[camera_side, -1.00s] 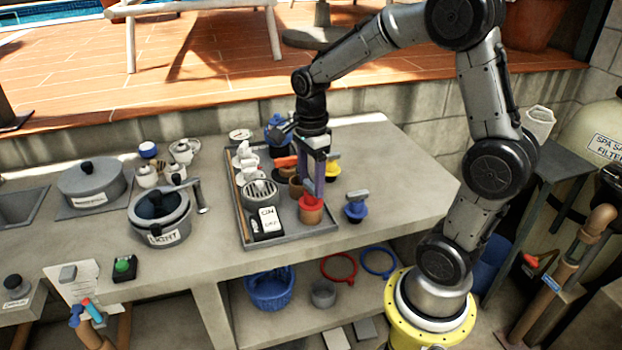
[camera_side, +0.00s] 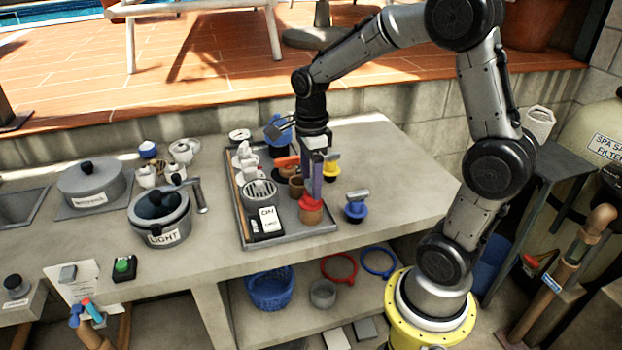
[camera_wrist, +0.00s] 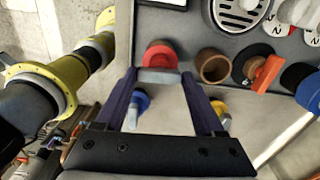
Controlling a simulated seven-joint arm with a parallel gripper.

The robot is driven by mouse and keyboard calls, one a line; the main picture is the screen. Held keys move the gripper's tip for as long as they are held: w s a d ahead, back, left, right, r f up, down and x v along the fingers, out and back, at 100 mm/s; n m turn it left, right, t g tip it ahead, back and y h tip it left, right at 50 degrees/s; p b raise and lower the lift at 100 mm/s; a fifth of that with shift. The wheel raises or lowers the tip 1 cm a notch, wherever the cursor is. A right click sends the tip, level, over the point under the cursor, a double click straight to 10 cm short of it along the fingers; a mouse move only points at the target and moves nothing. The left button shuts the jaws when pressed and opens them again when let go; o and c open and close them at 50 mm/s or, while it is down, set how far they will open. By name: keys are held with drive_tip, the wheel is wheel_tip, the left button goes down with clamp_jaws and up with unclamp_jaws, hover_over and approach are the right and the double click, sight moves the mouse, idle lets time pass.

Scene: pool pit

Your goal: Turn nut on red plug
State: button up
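The red plug (camera_side: 311,203) sits upright on a terracotta-coloured base at the front right of the grey tray (camera_side: 288,245). In the wrist view the red plug (camera_wrist: 161,53) has a flat grey bar-shaped nut (camera_wrist: 158,76) on it. My gripper (camera_side: 312,192) points straight down over the plug. In the wrist view my gripper's (camera_wrist: 158,74) two purple-grey fingers stand either side of the nut, with a small gap seeming to show at each side. The nut is hidden behind the fingers in the side view.
A blue plug (camera_side: 356,208) stands right of the tray, and a yellow plug (camera_side: 331,169) stands behind it. A brown cup (camera_wrist: 213,65) and an orange-handled part (camera_wrist: 265,72) are close beside the red plug. The counter's right side is clear.

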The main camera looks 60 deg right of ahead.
sight(311, 185)
drive_tip(key=o, duration=0.3)
wheel_tip(311, 185, up, 14)
drive_tip(key=shift+f, duration=0.1)
idle(0.5)
